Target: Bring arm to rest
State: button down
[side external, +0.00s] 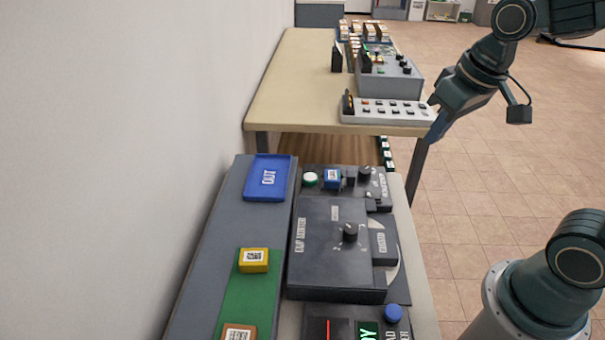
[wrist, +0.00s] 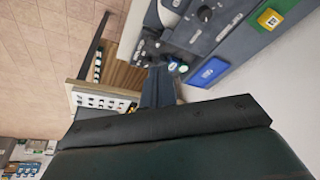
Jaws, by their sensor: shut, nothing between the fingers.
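My gripper (side external: 437,128) hangs at the right end of the far table in the side external view, its fingers pointing down and to the left. In the wrist view my gripper (wrist: 158,88) shows as closed dark fingers with nothing between them. It is apart from the near bench and its machine.
The near bench holds a blue OUT tray (side external: 267,178), a dark machine (side external: 325,245) with a knob, a yellow block (side external: 253,260) and an orange-brown block (side external: 239,332). A grey control box (side external: 390,80) stands on the far table (side external: 290,85). Open tiled floor (side external: 510,170) lies to the right.

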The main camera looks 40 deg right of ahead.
jog(key=s+a+r+n+t, duration=0.1)
jog(key=s+r+t, duration=0.1)
jog(key=s, duration=0.6)
jog(key=shift+s+a+r, duration=0.15)
jog(key=shift+s+r, duration=0.15)
jog(key=c, duration=2.1)
grip_release()
